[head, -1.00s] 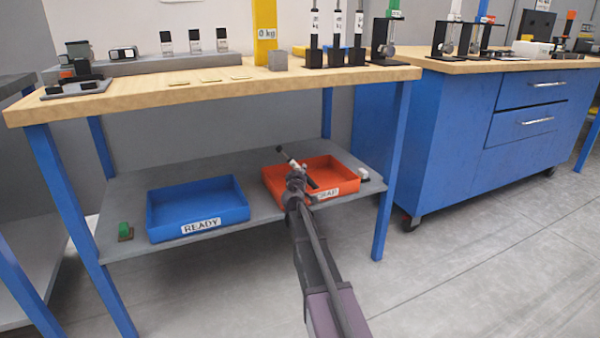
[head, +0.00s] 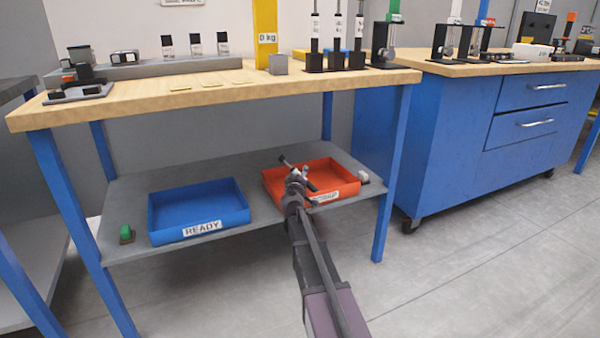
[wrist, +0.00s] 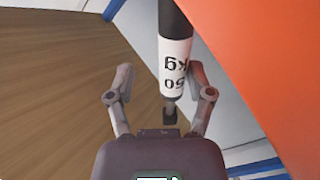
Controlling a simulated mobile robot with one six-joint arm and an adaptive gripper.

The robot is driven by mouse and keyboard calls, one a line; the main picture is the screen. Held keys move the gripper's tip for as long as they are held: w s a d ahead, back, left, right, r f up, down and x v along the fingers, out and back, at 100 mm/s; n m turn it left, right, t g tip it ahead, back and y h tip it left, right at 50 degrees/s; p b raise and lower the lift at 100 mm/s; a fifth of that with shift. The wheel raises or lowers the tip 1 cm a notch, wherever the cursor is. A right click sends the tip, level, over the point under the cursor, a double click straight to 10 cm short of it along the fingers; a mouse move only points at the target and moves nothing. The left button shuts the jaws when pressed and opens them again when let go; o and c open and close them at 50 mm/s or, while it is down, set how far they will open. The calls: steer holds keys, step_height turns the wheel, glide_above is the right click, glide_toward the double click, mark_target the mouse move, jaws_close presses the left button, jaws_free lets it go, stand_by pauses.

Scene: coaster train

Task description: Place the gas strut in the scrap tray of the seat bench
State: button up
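The gas strut (wrist: 175,52) is a dark rod with a white "50 kg" label, upside down in the wrist view. In the head view its dark upper end (head: 286,161) shows over the scrap tray, tilted. The scrap tray (head: 345,178) is orange, on the bench's lower shelf; its label is partly covered. My gripper (wrist: 160,80) has its fingers spread wide, with the strut between them, nearer the right finger. I see a gap on the left side; contact on the right is unclear. In the head view my gripper (head: 297,180) is at the tray's front left. Whether the strut rests on the tray is hidden.
A blue READY tray (head: 198,230) stands left on the same grey shelf (head: 125,195). A small green item (head: 125,232) lies left of it and a white one (head: 363,177) right of the scrap tray. The wooden bench top (head: 200,92) hangs above; a blue leg (head: 391,180) stands right.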

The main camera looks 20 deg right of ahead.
steer(key=v, duration=0.9)
steer(key=shift+s+a, duration=0.15)
steer(key=shift+s, duration=0.15)
steer(key=o, duration=0.5)
steer(key=shift+c, duration=0.2)
steer(key=shift+s+a, duration=0.1)
steer(key=v, duration=1.1)
steer(key=shift+s+a, duration=0.2)
steer(key=shift+s, duration=0.1)
